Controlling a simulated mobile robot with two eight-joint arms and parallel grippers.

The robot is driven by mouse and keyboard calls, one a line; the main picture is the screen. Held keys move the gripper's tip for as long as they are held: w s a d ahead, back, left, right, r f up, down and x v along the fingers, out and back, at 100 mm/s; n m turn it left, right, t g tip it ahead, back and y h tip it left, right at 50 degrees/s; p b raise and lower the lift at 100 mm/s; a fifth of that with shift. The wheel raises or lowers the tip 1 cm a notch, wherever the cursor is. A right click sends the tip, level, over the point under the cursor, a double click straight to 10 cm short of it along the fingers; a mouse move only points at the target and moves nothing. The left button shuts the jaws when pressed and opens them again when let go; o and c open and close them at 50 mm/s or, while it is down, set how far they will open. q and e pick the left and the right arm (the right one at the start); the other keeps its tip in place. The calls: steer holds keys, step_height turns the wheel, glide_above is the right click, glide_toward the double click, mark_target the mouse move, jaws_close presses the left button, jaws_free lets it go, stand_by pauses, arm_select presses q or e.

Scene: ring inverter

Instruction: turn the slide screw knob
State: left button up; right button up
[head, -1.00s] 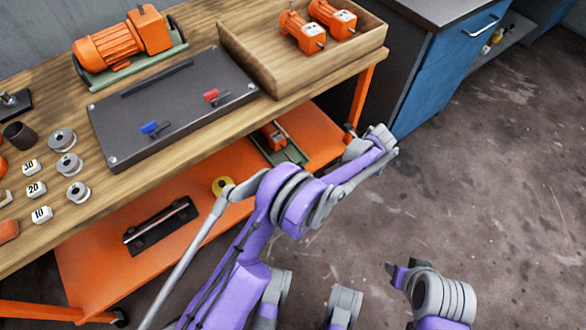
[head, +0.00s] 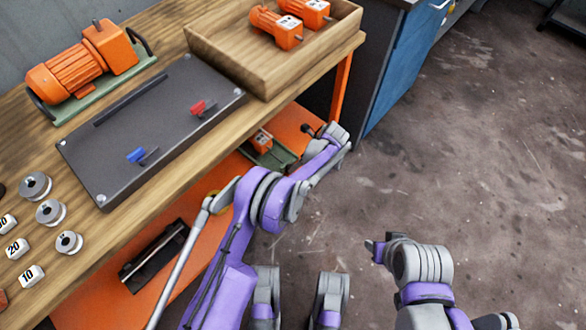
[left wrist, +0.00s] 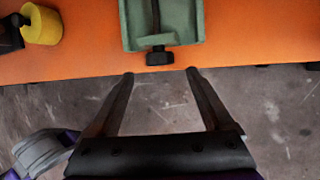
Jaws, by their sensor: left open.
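The slide screw knob (left wrist: 159,57) is a small black block at the near end of the slide's green base (left wrist: 133,40) in the left wrist view. My left gripper (left wrist: 160,73) is open and empty. Its two dark fingers point toward the knob, with the knob between their lines and just beyond the tips. No contact shows. In the head view the green base (head: 272,155) sits on the lower shelf, partly hidden by my purple arm, and the knob cannot be made out. My right gripper's fingers are not in view.
The orange lower shelf (left wrist: 250,40) holds a yellow part (left wrist: 41,24) and a black fixture (head: 153,258). Above it, the wooden tabletop (head: 170,55) carries a dark panel (head: 160,110), an orange motor (head: 75,75) and a wooden tray (head: 230,60). Floor in front is clear.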

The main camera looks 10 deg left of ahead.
arm_select(q)
steer(key=b+x, duration=0.1)
steer(key=x, duration=0.4)
steer(key=shift+a+f, duration=0.1)
steer(key=shift+f, duration=0.05)
jaws_close()
